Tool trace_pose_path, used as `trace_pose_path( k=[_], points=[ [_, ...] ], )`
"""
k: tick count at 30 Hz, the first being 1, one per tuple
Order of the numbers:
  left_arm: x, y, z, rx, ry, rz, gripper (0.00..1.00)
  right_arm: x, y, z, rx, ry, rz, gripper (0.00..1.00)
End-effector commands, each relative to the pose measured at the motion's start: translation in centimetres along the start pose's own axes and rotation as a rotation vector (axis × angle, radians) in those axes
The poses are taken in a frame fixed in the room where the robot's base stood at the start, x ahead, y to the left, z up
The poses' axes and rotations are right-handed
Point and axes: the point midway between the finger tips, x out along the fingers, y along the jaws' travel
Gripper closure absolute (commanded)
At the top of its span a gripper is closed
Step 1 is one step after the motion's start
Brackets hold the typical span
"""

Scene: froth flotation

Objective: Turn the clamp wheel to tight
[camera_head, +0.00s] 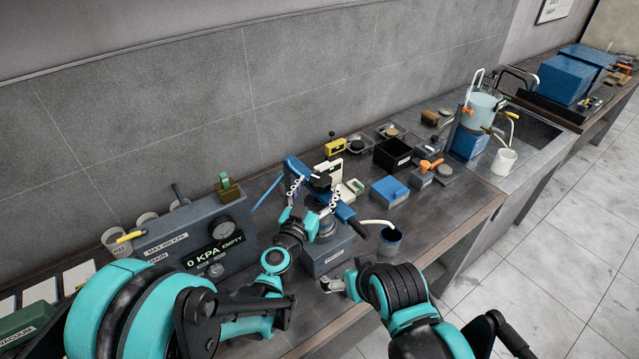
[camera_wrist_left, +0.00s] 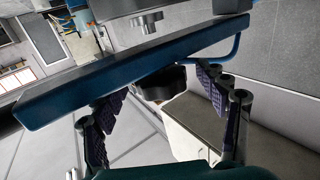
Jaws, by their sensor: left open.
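The clamp wheel, a dark knob (camera_head: 320,182), sits at the blue clamp bar (camera_head: 345,213) over a grey round vessel (camera_head: 325,230) on a grey box. My left gripper (camera_head: 314,193) is open, with its fingers on either side of the wheel. In the left wrist view the dark wheel (camera_wrist_left: 160,84) shows between the two purple-padded fingers (camera_wrist_left: 158,98), partly behind the blue bar (camera_wrist_left: 120,78). I see no clear contact between fingers and wheel. My right gripper (camera_head: 334,285) is low near the bench's front edge, small and partly hidden by its arm.
A grey gauge panel (camera_head: 195,238) reading 0 KPA EMPTY stands left.

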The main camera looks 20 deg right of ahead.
Motion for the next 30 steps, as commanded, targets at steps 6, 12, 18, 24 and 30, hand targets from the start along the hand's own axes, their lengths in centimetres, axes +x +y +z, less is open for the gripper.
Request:
trace_pose_path(
  k=[6, 12, 18, 24, 30],
  points=[
    [1.5, 0.0, 0.0, 0.0, 0.0, 0.0, 0.27, -0.1, 0.0, -0.1, 0.0, 0.0, 0.0, 0.1],
    [1.6, 0.0, 0.0, 0.0, 0.0, 0.0, 0.27, -0.1, 0.0, -0.1, 0.0, 0.0, 0.0, 0.1],
    [1.6, 0.0, 0.0, 0.0, 0.0, 0.0, 0.72, -0.1, 0.0, -0.1, 0.0, 0.0, 0.0, 0.1],
    [1.6, -0.1, 0.0, 0.0, 0.0, 0.004, 0.77, 0.0, 0.0, 0.0, 0.0, 0.0, 0.0, 0.1],
    [1.7, -0.5, 0.2, -0.001, 0.0, 0.107, 0.77, 0.8, 0.0, 0.5, 0.0, 0.0, 0.0, 0.1]
  ],
)
